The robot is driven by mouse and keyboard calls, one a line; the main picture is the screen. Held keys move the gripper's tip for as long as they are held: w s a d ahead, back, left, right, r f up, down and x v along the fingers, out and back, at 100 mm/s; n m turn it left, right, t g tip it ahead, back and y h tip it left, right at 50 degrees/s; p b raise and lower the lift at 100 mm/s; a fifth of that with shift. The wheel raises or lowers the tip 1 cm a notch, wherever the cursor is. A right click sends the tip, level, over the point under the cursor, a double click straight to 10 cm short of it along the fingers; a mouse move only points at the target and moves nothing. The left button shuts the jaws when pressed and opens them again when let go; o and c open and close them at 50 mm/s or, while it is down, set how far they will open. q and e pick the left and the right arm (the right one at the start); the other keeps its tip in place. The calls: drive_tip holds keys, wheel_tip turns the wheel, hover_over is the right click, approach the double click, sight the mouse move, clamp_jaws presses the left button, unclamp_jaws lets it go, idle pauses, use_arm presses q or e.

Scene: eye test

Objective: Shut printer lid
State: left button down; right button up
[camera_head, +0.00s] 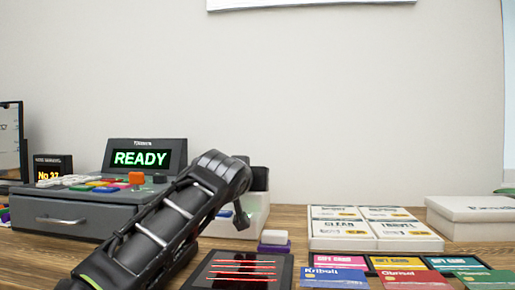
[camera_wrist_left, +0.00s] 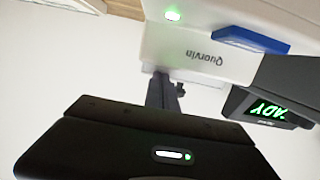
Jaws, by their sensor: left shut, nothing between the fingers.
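The printer appears to be the white box (camera_head: 258,217) right of the cash register, with a dark part (camera_head: 259,179) standing up at its back, seemingly the raised lid. My arm hides much of its left side. In the left wrist view a white body marked "Quorvin" (camera_wrist_left: 203,57) lies just beyond the fingers, with a small green light above it and a blue piece (camera_wrist_left: 250,39) beside it. My left gripper (camera_head: 241,222) is shut and empty, pointing down in front of the white box. Its dark fingers also show in the left wrist view (camera_wrist_left: 163,92). I cannot tell whether they touch it.
A grey cash register (camera_head: 70,215) with a "READY" display (camera_head: 140,158) stands at left. A black pad with red lines (camera_head: 243,269) lies in front, near a purple-and-white block (camera_head: 274,242). A white label tray (camera_head: 370,243), coloured cards and a white box (camera_head: 475,216) fill the right.

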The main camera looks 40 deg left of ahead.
use_arm(q)
drive_tip(key=shift+w+a+r+p, duration=0.15)
drive_tip(key=shift+a+r+p, duration=0.1)
drive_tip(key=shift+p, duration=0.35)
wheel_tip(320, 180, up, 4)
drive_tip(key=p, duration=0.3)
drive_tip(key=shift+f, duration=0.1)
drive_tip(key=shift+s+d+f+b, duration=0.3)
drive_tip(key=shift+s+d+f, duration=0.1)
drive_tip(key=shift+s, duration=0.25)
drive_tip(key=shift+s+d+f+b, duration=0.3)
drive_tip(key=shift+s+d+f, duration=0.1)
drive_tip(key=shift+s, duration=0.2)
drive_tip(key=s+d+f, duration=0.1)
drive_tip(key=s+d, duration=0.2)
drive_tip(key=s, duration=0.3)
drive_tip(key=shift+d+f, duration=0.2)
drive_tip(key=shift+f, duration=0.15)
